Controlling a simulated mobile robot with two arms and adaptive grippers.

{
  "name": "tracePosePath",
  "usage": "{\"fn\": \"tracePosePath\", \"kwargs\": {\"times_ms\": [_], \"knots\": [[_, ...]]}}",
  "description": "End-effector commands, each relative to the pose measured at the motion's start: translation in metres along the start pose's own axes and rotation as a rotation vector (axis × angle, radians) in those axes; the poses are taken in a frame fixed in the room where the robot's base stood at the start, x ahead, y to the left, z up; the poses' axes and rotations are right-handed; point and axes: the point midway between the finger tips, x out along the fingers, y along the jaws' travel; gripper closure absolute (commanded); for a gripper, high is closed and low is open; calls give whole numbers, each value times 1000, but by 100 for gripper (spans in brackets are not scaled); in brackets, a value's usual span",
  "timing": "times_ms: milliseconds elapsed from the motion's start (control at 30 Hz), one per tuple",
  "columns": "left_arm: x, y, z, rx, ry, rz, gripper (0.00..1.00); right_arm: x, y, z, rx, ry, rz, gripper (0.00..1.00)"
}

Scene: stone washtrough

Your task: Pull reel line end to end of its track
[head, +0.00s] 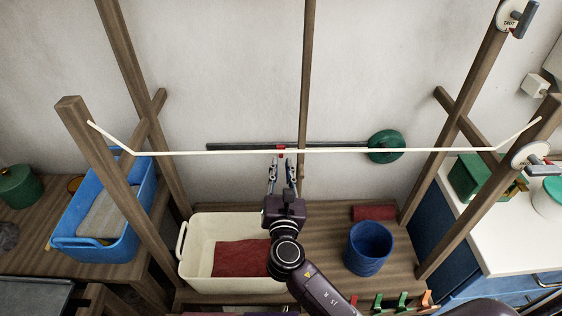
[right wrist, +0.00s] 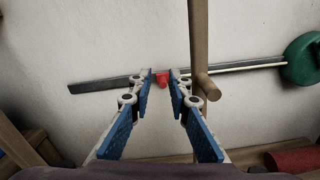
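The green reel (head: 386,146) is on the back wall, at the right end of a dark horizontal track (head: 232,147). The red line end (head: 281,152) sits partway along the track. In the right wrist view the red end (right wrist: 162,78) shows between the fingertips, with a thin pale line running right to the reel (right wrist: 303,58). My right gripper (head: 281,163) is open, pointing at the red end with a finger on either side. Whether the fingers touch it I cannot tell. My left gripper is not in view.
A white cord (head: 340,150) crosses in front of the track between wooden posts. An upright pole (head: 305,80) stands just right of my right gripper. Below are a cream tub (head: 186,262) with red cloth, a blue bucket (head: 367,250) and a red roll (head: 375,212).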

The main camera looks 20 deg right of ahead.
Motion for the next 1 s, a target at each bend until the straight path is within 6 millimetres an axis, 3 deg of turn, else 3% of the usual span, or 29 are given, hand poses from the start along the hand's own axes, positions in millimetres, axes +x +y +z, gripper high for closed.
{"fn": "tracePosePath", "kwargs": {"times_ms": [33,200,467,1000], "knots": [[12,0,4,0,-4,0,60,0,-2,-12,0,0,0,83],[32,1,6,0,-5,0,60,0,-6,-31,0,0,0,83],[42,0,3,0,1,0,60,3,-8,-41,0,-1,0,83],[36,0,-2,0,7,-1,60,73,-8,-40,0,-1,0,83]]}}
